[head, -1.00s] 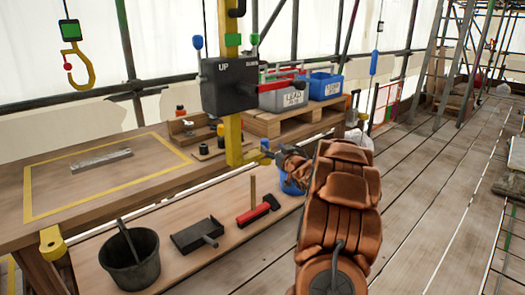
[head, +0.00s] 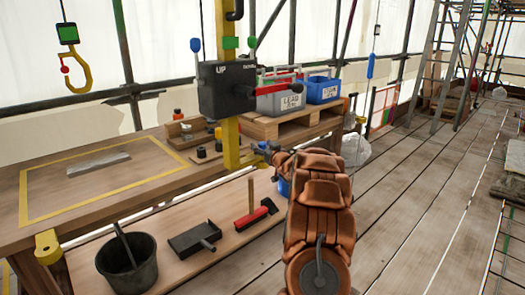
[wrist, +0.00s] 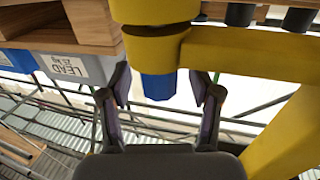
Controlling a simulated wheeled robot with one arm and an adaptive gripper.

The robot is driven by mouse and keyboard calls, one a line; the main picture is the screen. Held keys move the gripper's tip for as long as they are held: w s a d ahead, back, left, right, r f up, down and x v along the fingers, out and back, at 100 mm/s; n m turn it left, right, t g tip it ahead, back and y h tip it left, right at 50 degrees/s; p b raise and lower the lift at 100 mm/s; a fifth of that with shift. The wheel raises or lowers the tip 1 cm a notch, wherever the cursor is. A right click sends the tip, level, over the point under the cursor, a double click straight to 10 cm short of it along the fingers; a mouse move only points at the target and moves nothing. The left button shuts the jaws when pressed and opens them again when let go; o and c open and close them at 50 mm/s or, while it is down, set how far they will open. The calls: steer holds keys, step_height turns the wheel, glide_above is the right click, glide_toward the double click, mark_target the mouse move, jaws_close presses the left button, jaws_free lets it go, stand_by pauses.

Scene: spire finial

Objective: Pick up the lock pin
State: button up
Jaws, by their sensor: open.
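A blue piece (wrist: 158,87), which looks like the grip of the lock pin, sticks out below a round yellow collar (wrist: 155,45) in the wrist view. My gripper (wrist: 160,84) is open, with one dark finger on each side of the blue piece. A gap shows on both sides, so the fingers do not appear to touch it. The rest of the pin is hidden in the collar. In the head view, my gripper (head: 264,149) is small and dark beside the yellow post (head: 230,130); the pin cannot be made out clearly there.
A yellow bar (wrist: 250,52) runs close to the right finger. A black control box (head: 226,88) hangs on the post above my gripper.

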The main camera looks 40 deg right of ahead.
steer(key=shift+c, duration=0.3)
jaws_close()
stand_by(0.3)
steer(key=shift+r, duration=0.1)
